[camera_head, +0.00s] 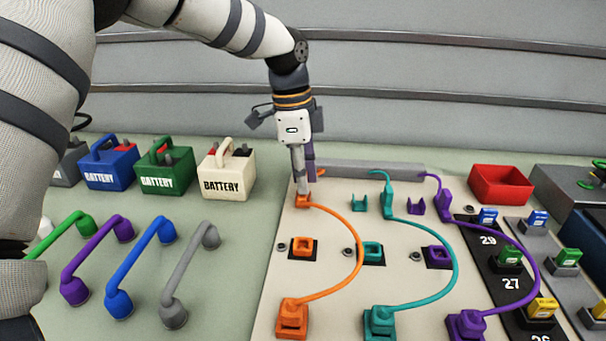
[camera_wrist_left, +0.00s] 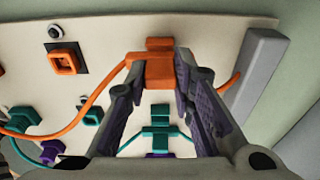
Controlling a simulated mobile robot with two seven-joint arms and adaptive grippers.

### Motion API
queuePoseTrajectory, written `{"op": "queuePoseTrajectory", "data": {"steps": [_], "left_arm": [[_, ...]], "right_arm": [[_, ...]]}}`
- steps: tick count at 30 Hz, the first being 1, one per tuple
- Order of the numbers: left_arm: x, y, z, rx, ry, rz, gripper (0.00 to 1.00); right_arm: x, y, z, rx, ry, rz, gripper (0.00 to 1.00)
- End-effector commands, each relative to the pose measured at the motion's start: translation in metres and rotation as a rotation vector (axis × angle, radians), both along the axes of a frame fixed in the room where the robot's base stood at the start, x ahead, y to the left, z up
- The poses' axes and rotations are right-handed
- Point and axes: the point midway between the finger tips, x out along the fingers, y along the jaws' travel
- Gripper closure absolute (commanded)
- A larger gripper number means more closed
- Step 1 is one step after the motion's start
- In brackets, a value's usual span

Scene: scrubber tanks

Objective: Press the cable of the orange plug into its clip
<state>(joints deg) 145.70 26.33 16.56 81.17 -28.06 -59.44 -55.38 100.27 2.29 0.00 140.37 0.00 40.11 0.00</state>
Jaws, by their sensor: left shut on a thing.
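The orange plug (camera_head: 303,201) is at the far left of the pale board, under my left gripper (camera_head: 304,190). In the left wrist view the orange plug (camera_wrist_left: 159,70) sits between the two fingers of my left gripper (camera_wrist_left: 160,85), which is shut on it. The orange cable (camera_head: 361,252) curves from there down to an orange block (camera_head: 292,318) at the front. A short orange cable piece shows beside the right finger in the wrist view. I cannot make out a separate orange clip; the gripper and plug may hide it. My right gripper is not in view.
Teal (camera_head: 359,203) and purple (camera_head: 416,206) clips stand to the right, near the teal plug (camera_head: 388,205) and purple plug (camera_head: 444,207). A grey bar (camera_head: 370,170) runs behind. Batteries (camera_head: 227,172) and coloured handles (camera_head: 190,262) stand left. An orange socket (camera_head: 303,247) lies in front.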

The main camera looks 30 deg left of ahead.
Motion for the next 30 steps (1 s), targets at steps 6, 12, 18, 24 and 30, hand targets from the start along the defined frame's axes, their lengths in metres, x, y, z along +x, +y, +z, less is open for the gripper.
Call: {"op": "queuePoseTrajectory", "data": {"steps": [6,12,18,24,30], "left_arm": [[0.0,0.0,0.001,0.0,-0.002,-0.001,0.96],[0.0,0.0,0.0,0.0,0.0,0.0,0.96],[0.0,0.0,-0.005,0.0,0.0,0.0,0.96],[0.0,0.0,-0.011,0.001,0.0,0.0,0.96],[0.0,0.0,-0.018,0.0,0.001,0.0,0.96]], "right_arm": [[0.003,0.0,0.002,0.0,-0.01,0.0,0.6],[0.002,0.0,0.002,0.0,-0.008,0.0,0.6],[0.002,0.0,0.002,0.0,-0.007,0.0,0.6],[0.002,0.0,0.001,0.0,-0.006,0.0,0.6],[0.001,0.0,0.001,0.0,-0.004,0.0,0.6]]}}
